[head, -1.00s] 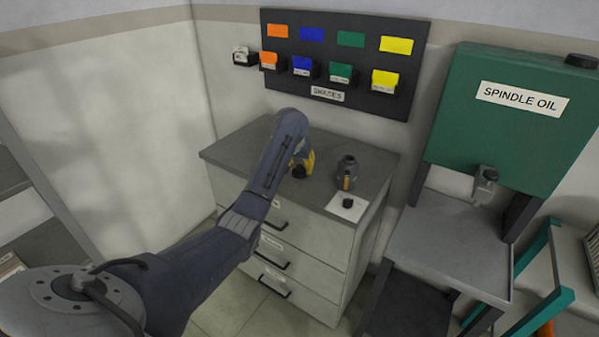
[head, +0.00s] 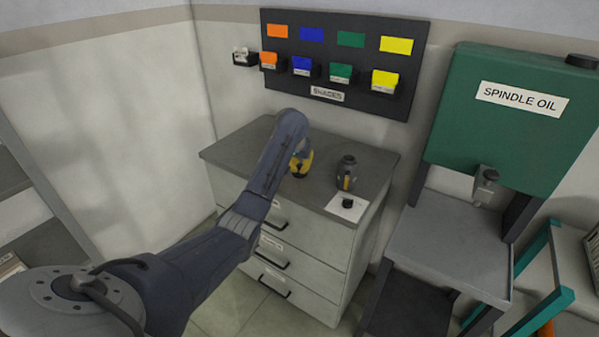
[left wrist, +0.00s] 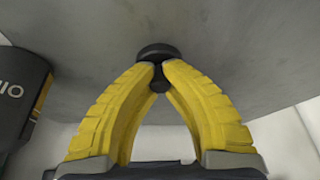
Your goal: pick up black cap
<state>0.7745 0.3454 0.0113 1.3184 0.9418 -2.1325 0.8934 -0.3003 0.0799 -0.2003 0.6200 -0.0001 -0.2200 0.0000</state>
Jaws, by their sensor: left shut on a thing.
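A small black cap (left wrist: 157,52) with a round top and a short stem shows between the yellow fingertips in the left wrist view. My left gripper (left wrist: 158,72) is shut on it, with the fingertips meeting around the stem under the top. In the head view my left gripper (head: 299,174) is low over the grey top of the drawer cabinet (head: 235,150), and its arm hides part of it. I cannot tell whether the cap still touches the cabinet top. My right gripper is not in view.
A dark bottle (head: 347,173) stands right of the gripper. A shade board (head: 345,60) hangs behind. A green spindle oil tank (head: 500,120) stands at the right.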

